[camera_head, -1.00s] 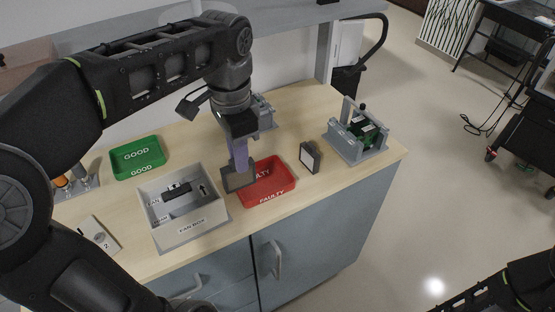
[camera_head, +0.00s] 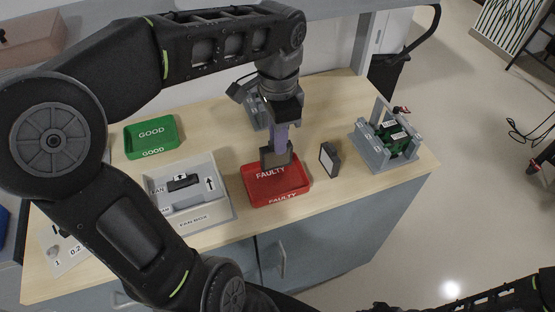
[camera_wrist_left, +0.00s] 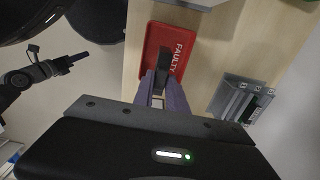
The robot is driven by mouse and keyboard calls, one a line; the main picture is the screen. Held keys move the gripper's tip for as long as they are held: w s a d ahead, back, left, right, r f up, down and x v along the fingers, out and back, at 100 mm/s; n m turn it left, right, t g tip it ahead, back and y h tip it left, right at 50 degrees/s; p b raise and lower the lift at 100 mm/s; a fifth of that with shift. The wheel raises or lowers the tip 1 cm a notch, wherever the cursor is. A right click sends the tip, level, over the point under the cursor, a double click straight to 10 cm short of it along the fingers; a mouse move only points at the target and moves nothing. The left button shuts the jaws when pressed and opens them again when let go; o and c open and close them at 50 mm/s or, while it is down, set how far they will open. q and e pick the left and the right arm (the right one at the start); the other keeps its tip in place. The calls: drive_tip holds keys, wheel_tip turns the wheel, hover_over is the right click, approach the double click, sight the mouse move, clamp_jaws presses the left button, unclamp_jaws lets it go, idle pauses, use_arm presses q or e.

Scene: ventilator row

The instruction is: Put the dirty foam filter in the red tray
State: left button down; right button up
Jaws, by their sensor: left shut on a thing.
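My left gripper (camera_head: 281,140) is shut on a dark grey foam filter (camera_head: 276,158) and holds it over the back part of the red tray (camera_head: 262,198), marked FAULTY. In the left wrist view the purple fingers (camera_wrist_left: 163,100) reach down to the dark filter (camera_wrist_left: 165,62), with the red tray (camera_wrist_left: 152,40) behind it. I cannot tell whether the filter touches the tray floor. My right gripper (camera_wrist_left: 72,60) seems to show, small and dark, at the left of the left wrist view; its jaws are unclear.
A white-faced, dark-framed panel (camera_head: 329,158) stands right of the red tray. A grey fixture with green parts (camera_head: 388,140) is farther right. The grey fan box (camera_head: 232,212) is left of the red tray, the green GOOD tray (camera_head: 132,143) behind it. Another grey fixture (camera_head: 254,112) stands behind my gripper.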

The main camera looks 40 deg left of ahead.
sight(278, 160)
use_arm(q)
drive_tip(key=shift+f, duration=1.15)
drive_tip(key=shift+f, duration=1.9)
drive_tip(key=shift+f, duration=0.55)
drive_tip(key=shift+b, duration=0.3)
drive_tip(key=c, duration=1.3)
unclamp_jaws()
drive_tip(key=shift+c, duration=0.2)
